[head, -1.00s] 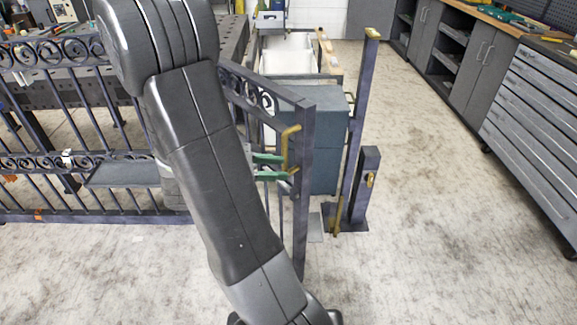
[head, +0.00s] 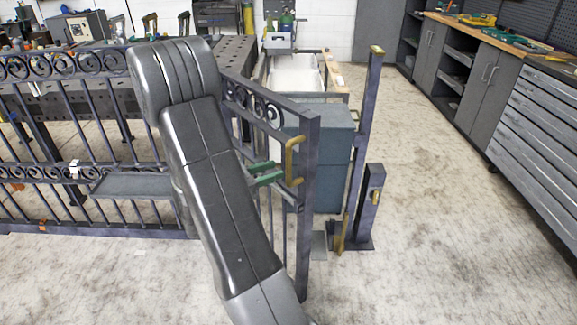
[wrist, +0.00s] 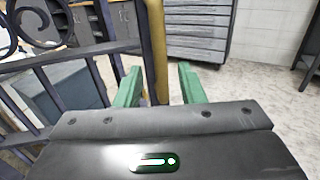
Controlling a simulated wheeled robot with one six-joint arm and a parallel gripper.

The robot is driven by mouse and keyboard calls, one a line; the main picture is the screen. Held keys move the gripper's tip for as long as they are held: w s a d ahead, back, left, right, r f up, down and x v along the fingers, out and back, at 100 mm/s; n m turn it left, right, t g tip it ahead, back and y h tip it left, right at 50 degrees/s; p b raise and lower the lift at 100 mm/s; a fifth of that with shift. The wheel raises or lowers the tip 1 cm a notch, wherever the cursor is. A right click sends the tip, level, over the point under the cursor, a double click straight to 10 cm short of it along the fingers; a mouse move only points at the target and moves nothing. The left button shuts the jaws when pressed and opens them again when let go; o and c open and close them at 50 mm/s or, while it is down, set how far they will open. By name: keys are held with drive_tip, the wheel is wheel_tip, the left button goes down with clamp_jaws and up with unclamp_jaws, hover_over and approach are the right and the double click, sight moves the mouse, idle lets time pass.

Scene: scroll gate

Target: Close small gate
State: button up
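The small gate (head: 308,190) is a dark metal leaf with scrollwork, standing swung out from the fence line toward me. Its free edge is apart from the tall latch post (head: 362,140), which has a brass top. A brass handle (head: 290,160) is fixed near the gate's free edge. My gripper (head: 278,170) has green fingers and is at the handle, on its left side in the head view. In the wrist view the brass handle (wrist: 157,45) stands upright between the two separated fingers (wrist: 160,70), with gaps on both sides. My arm hides part of the gate and fence.
A scrolled fence (head: 70,150) with a grey shelf (head: 130,185) runs left. A short post (head: 371,200) stands beside the latch post. A blue-grey box (head: 330,165) is behind the gate. Drawers (head: 545,130) line the right; the floor between is clear.

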sight(288, 181)
drive_tip(key=shift+x, duration=2.9)
drive_tip(key=shift+c, duration=0.3)
clamp_jaws()
